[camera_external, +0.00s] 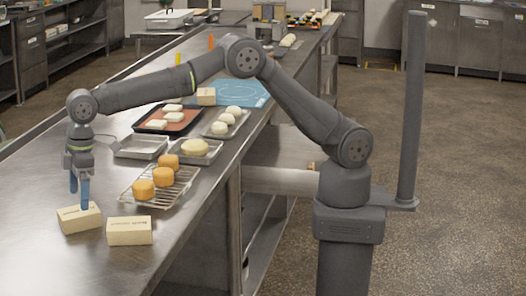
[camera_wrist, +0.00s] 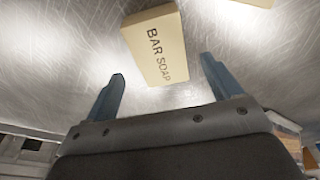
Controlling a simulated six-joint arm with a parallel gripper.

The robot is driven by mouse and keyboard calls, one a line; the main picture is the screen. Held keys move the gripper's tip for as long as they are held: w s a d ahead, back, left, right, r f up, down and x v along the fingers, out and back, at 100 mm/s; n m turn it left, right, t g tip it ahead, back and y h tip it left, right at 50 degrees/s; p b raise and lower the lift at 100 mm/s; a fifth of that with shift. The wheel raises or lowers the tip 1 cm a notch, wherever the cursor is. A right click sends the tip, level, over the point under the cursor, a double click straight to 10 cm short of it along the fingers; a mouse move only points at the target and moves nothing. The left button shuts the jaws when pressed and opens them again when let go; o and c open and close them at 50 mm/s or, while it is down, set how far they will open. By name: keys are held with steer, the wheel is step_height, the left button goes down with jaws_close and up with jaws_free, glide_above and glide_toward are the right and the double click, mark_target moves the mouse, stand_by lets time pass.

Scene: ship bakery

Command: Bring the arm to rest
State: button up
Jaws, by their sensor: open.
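My gripper (camera_external: 79,194) hangs pointing down at the left end of the steel counter, its blue fingers apart. In the wrist view, my gripper (camera_wrist: 162,66) is open, and nothing is clamped between the fingers. A cream box printed "BAR SOAP" (camera_wrist: 155,45) lies beyond and partly between the fingertips. In the external view, a cream box (camera_external: 80,219) lies on the counter just below the fingers; whether a fingertip touches it I cannot tell.
A second cream box (camera_external: 129,232) lies to the right, near the counter edge. A wire rack (camera_external: 150,198) with orange cakes, an empty metal tray (camera_external: 140,147) and trays of dough stand behind. The counter left of my gripper is clear.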

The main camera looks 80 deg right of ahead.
mark_target(79, 210)
steer(key=f, duration=0.5)
steer(key=shift+w+a+f, duration=0.25)
steer(key=shift+a+f, duration=0.05)
steer(key=shift+f, duration=0.05)
step_height(79, 210, up, 4)
steer(key=shift+r, duration=0.25)
steer(key=w+d+r, duration=0.2)
steer(key=d+r, duration=1)
steer(key=w+d+m, duration=0.1)
steer(key=d+m, duration=0.2)
steer(key=d, duration=1)
steer(key=w+d+m+h, duration=0.1)
steer(key=d+m, duration=0.3)
steer(key=d, duration=1)
steer(key=w+d+m, duration=0.3)
steer(key=d+m, duration=0.1)
steer(key=d, duration=0.9)
steer(key=shift+d, duration=0.3)
steer(key=shift+o, duration=0.5)
